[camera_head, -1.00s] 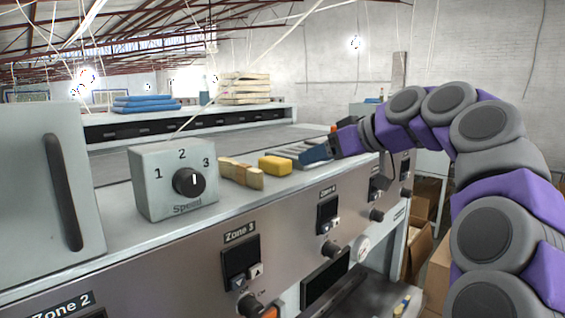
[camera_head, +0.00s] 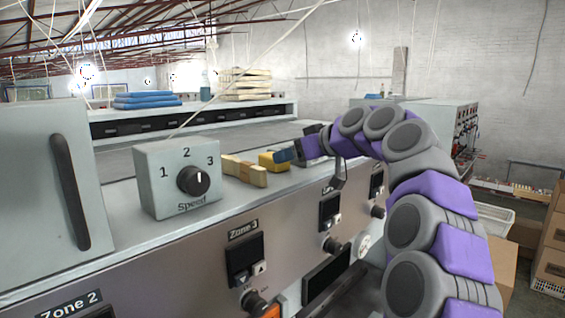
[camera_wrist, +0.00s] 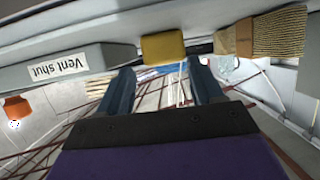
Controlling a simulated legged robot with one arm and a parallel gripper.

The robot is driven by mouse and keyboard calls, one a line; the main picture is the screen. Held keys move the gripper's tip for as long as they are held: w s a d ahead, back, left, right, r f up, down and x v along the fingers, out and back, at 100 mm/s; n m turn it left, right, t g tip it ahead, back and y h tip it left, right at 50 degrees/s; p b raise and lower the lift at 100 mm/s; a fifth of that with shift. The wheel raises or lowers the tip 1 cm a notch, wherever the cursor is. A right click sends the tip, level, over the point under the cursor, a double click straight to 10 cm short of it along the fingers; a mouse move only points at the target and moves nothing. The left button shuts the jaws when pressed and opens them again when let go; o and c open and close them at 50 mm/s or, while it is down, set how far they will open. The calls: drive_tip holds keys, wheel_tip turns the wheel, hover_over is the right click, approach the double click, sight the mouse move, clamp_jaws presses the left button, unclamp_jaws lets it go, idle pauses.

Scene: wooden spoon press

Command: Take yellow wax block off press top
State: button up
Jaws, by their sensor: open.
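The yellow wax block (camera_head: 268,160) lies on the pale top ledge of the press (camera_head: 120,213), just right of a wooden-handled brush. My gripper (camera_head: 281,155) is at the block's right end, its blue fingers pointing left at it. In the wrist view, which looks upside down, the yellow block (camera_wrist: 162,48) is just beyond and between the two fingertips of my open gripper (camera_wrist: 160,68). Nothing is held. The head view hides part of the block's right end behind a finger, and I cannot tell whether they touch.
The brush (camera_head: 243,171) lies close beside the block; its bristles (camera_wrist: 279,32) show in the wrist view. A Speed dial box (camera_head: 178,178) stands left of it. A grey part labelled "Vent shut" (camera_wrist: 60,66) is on the block's other side. Blue folded cloths (camera_head: 146,101) lie behind.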

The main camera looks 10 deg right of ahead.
sight(265, 160)
drive_tip(key=a, duration=0.1)
drive_tip(key=w+a, duration=0.1)
drive_tip(key=a, duration=0.1)
drive_tip(key=shift+w+f, duration=0.3)
drive_tip(key=shift+f, duration=0.05)
drive_tip(key=w, duration=0.1)
drive_tip(key=w+f+p, duration=0.1)
drive_tip(key=w, duration=0.1)
drive_tip(key=shift+a+f, duration=0.2)
drive_tip(key=shift+a, duration=0.2)
drive_tip(key=shift+w+d+f, duration=0.1)
drive_tip(key=shift+d, duration=0.25)
drive_tip(key=shift+s, duration=0.2)
drive_tip(key=shift+c, duration=0.7)
drive_tip(key=shift+w+a, duration=0.1)
drive_tip(key=shift+a, duration=0.35)
drive_tip(key=c, duration=0.4)
drive_tip(key=shift+a, duration=0.1)
drive_tip(key=shift+c, duration=1.3)
